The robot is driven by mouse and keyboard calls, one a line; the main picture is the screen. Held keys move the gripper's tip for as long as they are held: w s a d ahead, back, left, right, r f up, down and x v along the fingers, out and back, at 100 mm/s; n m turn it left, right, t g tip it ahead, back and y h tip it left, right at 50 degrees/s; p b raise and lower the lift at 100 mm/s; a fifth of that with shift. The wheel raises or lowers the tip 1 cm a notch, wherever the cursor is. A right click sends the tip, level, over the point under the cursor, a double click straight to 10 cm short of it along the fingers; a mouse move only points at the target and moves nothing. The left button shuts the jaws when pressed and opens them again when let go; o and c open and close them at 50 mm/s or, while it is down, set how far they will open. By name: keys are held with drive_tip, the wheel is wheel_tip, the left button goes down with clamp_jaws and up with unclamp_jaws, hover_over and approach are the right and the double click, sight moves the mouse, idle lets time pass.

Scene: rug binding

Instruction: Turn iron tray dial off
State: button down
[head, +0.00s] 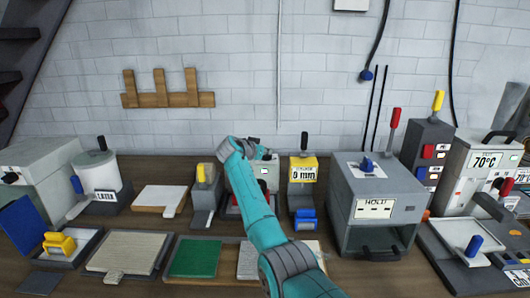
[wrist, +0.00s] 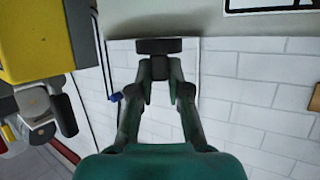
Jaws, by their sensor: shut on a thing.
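In the head view my teal arm reaches over the bench to a pale box-shaped unit (head: 271,174) with a red part at its base. My arm hides much of this unit. My gripper (wrist: 160,62) is at its upper part, and its fingertips cannot be made out in the head view. In the wrist view the fingers close on a dark bar-shaped knob (wrist: 160,46), which lies against a plain grey-green surface (wrist: 145,16). It looks like the dial, but no marking shows its setting.
A yellow unit with a millimetre display (head: 302,170) stands close on the right. A yellow-topped block (head: 205,180) stands on the left. A large grey box marked HOLD (head: 375,195) is farther right. Flat trays, one green (head: 195,257), lie in front.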

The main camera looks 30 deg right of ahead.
drive_tip(key=shift+f+t, duration=0.1)
drive_tip(key=shift+t, duration=0.2)
drive_tip(key=n+t, duration=0.1)
drive_tip(key=n+t+y, duration=0.1)
drive_tip(key=shift+s+d+n+y, duration=0.2)
drive_tip(key=shift+n+y, duration=0.1)
drive_tip(key=shift+n, duration=0.1)
drive_tip(key=n+t+y, duration=0.1)
drive_tip(key=n+y, duration=0.1)
drive_tip(key=n+t+y, duration=0.2)
drive_tip(key=shift+s+d+t, duration=0.15)
drive_tip(key=shift+t, duration=0.15)
drive_tip(key=n+t+y, duration=0.1)
drive_tip(key=n+y, duration=0.2)
drive_tip(key=shift+d+n+y, duration=0.15)
drive_tip(key=shift+n+y, duration=0.15)
drive_tip(key=shift+y, duration=0.1)
drive_tip(key=shift+n+y, duration=1.5)
drive_tip(key=shift+y, duration=0.2)
drive_tip(key=c, duration=1.1)
unclamp_jaws()
